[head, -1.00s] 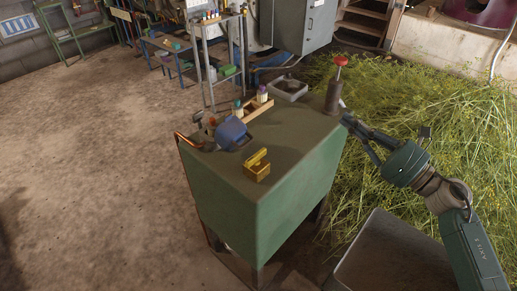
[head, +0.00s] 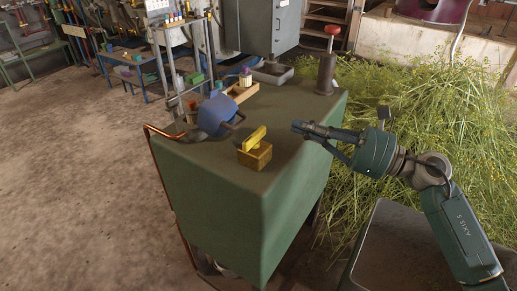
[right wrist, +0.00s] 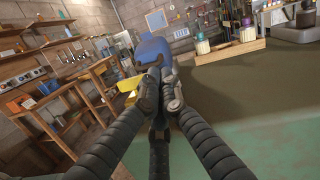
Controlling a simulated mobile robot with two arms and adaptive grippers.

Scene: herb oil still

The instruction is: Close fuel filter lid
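The fuel filter is a small yellow box (head: 255,156) on the green-topped bench. Its yellow lid (head: 253,138) stands raised and tilted above the box. Part of the yellow box or lid shows in the right wrist view (right wrist: 130,86), left of the fingertips and partly hidden by them. My right gripper (head: 298,127) is just right of the box, above the bench top, apart from the lid. Its fingers come together at the tips (right wrist: 160,86) with nothing seen held. My left gripper is not in view.
A blue device (head: 217,116) stands behind and left of the box. A wooden rack with bottles (head: 241,93) and a red-topped post (head: 327,68) stand farther back. The bench top (head: 290,105) right of the box is clear. Cut herbs (head: 430,110) lie beyond.

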